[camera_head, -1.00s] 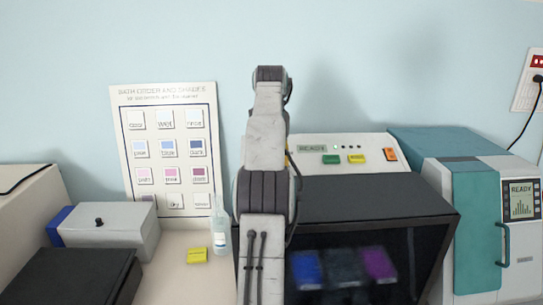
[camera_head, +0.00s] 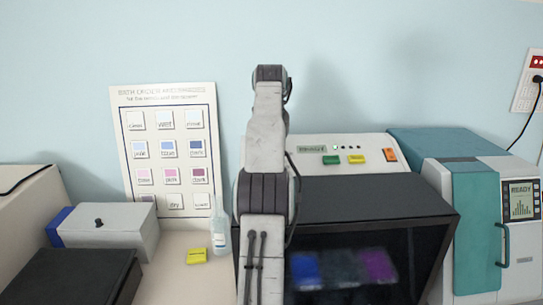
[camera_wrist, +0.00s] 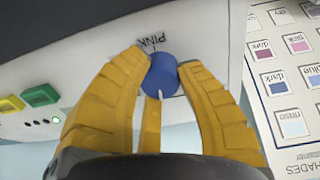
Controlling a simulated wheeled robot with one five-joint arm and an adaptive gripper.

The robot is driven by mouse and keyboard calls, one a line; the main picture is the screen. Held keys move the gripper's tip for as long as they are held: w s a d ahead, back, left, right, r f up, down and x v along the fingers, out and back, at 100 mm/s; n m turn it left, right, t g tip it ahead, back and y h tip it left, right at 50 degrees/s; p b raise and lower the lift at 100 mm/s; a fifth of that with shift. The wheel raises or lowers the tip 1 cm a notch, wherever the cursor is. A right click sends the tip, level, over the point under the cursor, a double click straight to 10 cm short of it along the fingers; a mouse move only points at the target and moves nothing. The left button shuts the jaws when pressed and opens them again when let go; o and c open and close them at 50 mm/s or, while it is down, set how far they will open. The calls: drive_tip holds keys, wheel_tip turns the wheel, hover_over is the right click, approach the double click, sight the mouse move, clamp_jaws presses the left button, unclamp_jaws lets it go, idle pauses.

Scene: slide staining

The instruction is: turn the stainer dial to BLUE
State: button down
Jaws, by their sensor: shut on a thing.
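The stainer (camera_head: 350,213) has a dark top, a dark front window and a pale sloped panel, and stands right of centre in the head view. My arm hides its dial there. In the wrist view the dial is a round blue knob (camera_wrist: 160,74) on the panel, with a pale pointer mark on its lower side. The word PINK (camera_wrist: 151,41) is printed just above it, upside down. My gripper (camera_wrist: 162,70) has yellow fingers shut on the knob from both sides. Any BLUE label is not visible by the dial.
Green (camera_head: 331,160), yellow (camera_head: 357,158) and orange (camera_head: 390,155) buttons sit on the panel beside a small display. A shade chart (camera_head: 165,95) leans on the wall at left. A bottle (camera_head: 220,232) stands near the stainer, and a teal machine (camera_head: 476,225) is at right.

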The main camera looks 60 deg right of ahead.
drive_tip(key=shift+f+m, duration=0.25)
drive_tip(key=shift+m, duration=1.05)
drive_tip(key=c, duration=0.8)
unclamp_jaws()
drive_tip(key=shift+r, duration=0.1)
drive_tip(key=shift+c, duration=0.2)
drive_tip(key=shift+o, duration=0.2)
drive_tip(key=shift+r, duration=0.25)
drive_tip(key=shift+s+a+r, duration=0.1)
drive_tip(key=shift+a+r, duration=0.1)
drive_tip(key=shift+r, duration=0.1)
drive_tip(key=shift+s+a+r, duration=0.15)
drive_tip(key=shift+s+a, duration=0.1)
drive_tip(key=shift+a, duration=0.15)
drive_tip(key=shift+s+a, duration=0.85)
drive_tip(key=shift+a, duration=0.8)
drive_tip(key=shift+s+a, duration=0.85)
drive_tip(key=shift+a, duration=0.75)
drive_tip(key=shift+s+a, duration=0.85)
drive_tip(key=shift+a, duration=0.8)
